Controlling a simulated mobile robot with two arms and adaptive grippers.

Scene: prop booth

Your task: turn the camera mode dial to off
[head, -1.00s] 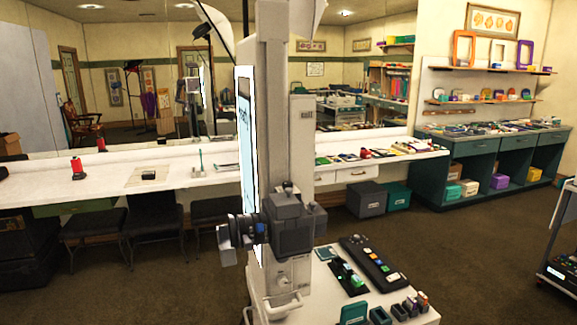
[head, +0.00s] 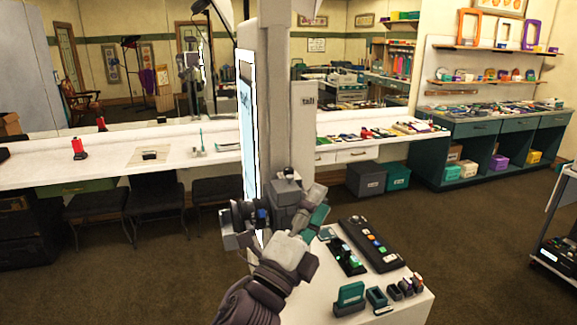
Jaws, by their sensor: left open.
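A dark grey camera (head: 262,212) is mounted on a tall pale column, its lens end toward the left. A small knob (head: 287,174) stands on top of the camera body. It may be the mode dial, but its markings are too small to read. My left gripper (head: 297,224) is open, just in front of and below the camera body, and covers its lower part. I cannot tell whether its fingers touch the camera. My right gripper is not in view.
The column (head: 263,110) rises behind the camera, with a lit panel (head: 247,130) on its left. A white cart top (head: 405,311) at lower right holds control panels (head: 370,244) and several small blocks (head: 350,294). A long white counter (head: 115,160) runs behind.

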